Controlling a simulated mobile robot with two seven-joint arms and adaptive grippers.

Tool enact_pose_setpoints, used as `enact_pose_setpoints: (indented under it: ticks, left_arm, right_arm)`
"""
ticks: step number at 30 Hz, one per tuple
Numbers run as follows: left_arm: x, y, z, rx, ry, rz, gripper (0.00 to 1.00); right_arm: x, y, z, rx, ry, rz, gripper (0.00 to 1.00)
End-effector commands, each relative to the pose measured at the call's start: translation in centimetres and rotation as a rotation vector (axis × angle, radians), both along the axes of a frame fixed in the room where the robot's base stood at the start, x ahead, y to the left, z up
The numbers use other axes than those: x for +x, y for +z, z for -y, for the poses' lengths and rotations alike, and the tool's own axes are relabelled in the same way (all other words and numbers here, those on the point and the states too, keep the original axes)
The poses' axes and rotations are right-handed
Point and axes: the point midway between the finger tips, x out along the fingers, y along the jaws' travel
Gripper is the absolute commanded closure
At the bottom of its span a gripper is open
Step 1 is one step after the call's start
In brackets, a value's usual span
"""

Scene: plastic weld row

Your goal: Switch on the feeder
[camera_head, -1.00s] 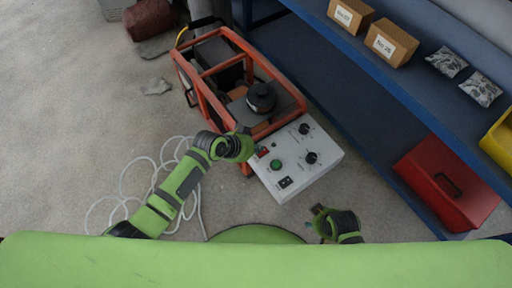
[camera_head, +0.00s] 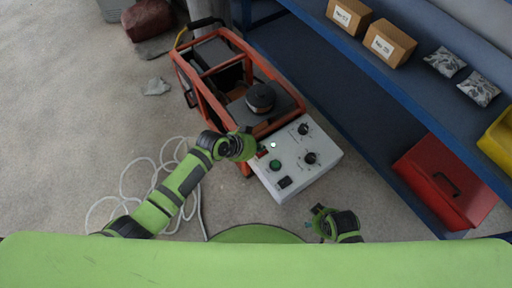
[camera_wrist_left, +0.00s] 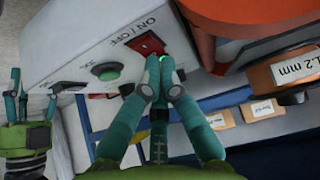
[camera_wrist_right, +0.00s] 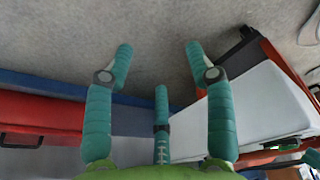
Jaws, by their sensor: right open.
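The feeder's white control box (camera_head: 318,165) carries black knobs, a green button (camera_head: 275,165) and a red ON/OFF switch (camera_head: 262,153). My left gripper (camera_head: 254,147) is at the switch. In the left wrist view its fingers (camera_wrist_left: 160,65) are shut with nothing between them, and the tips are just beside the red switch (camera_wrist_left: 147,43). I cannot tell whether they touch it.
An orange-framed machine (camera_head: 215,85) with a black round part (camera_head: 260,96) stands behind the box. A blue shelf (camera_head: 400,95) on the right holds cartons (camera_head: 388,43), bags and a red case (camera_head: 446,180). A white cable (camera_head: 150,175) lies coiled on the floor at left.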

Motion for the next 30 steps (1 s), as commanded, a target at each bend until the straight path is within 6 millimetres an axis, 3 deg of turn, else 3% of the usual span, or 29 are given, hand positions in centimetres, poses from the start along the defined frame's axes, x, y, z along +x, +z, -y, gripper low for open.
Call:
enact_pose_setpoints:
  ticks: [11,14,23,30]
  left_arm:
    - [0.0,0.0,0.0,0.001,0.0,-0.001,1.0]
    - [0.0,0.0,0.0,0.001,0.0,-0.001,1.0]
    - [0.0,2.5,0.2,0.001,0.003,0.0,1.0]
    - [-0.1,4.7,0.3,0.002,0.006,-0.001,1.0]
  right_arm:
    - [0.1,0.0,0.0,0.001,0.0,0.003,0.45]
    - [-0.7,-1.6,0.1,-0.002,0.0,-0.014,0.45]
    - [-1.2,-3.9,0.5,0.0,0.012,0.024,0.45]
    - [0.0,-4.7,0.9,0.005,0.029,0.12,0.45]
